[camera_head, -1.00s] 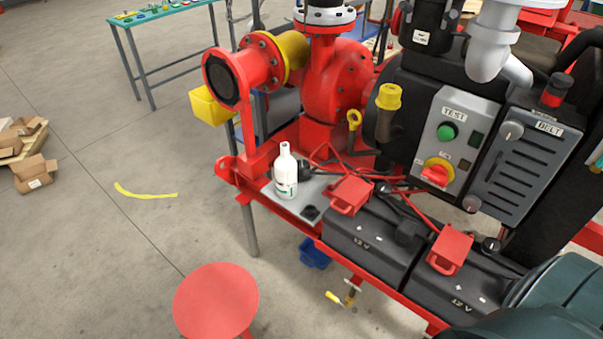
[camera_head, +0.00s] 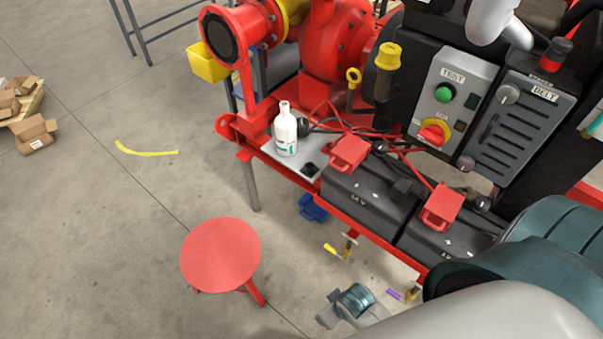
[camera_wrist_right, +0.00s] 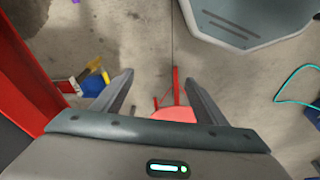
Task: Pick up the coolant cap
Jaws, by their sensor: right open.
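I cannot tell for certain which part is the coolant cap. A small black piece (camera_head: 310,170) lies on the grey plate beside a white bottle (camera_head: 286,132). A black and red cap (camera_head: 554,54) stands on top of the unit marked BELT, and a yellow cap (camera_head: 389,56) tops a pipe. My right gripper (camera_head: 331,308) is low at the bottom of the head view, below and in front of the skid, away from all of these. In the right wrist view my right gripper (camera_wrist_right: 158,78) has its fingers spread with nothing between them. My left gripper is not in view.
A red stool (camera_head: 221,254) stands on the floor left of my right gripper. The skid's red frame (camera_wrist_right: 22,85) is close on the left in the wrist view. A blue bin (camera_head: 313,207) sits under the skid. Black batteries with red terminal covers line the skid's front.

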